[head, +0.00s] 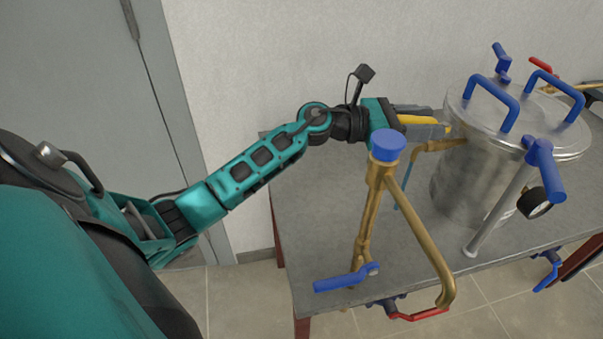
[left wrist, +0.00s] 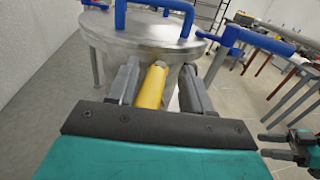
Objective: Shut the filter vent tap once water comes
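The steel filter vessel (head: 465,175) stands on the grey table, and its lid fills the top of the left wrist view (left wrist: 150,35). A yellow tap handle (left wrist: 151,86) points from the vessel side toward my left gripper (head: 443,125). In the left wrist view the handle lies between the two grey fingers (left wrist: 160,68), with a gap on its right side, so the gripper looks open around it. Below the brass vent spout (head: 430,146) a thin blue streak (head: 407,195), apparently water, runs downward. My right gripper (left wrist: 264,146) shows with its fingers apart.
A brass pipe with a blue cap (head: 388,146) stands in front of the spout and partly hides it. A blue lever (head: 345,279) and a red lever (head: 420,314) sit low near the table front. A dark gauge (head: 533,203) is by the vessel.

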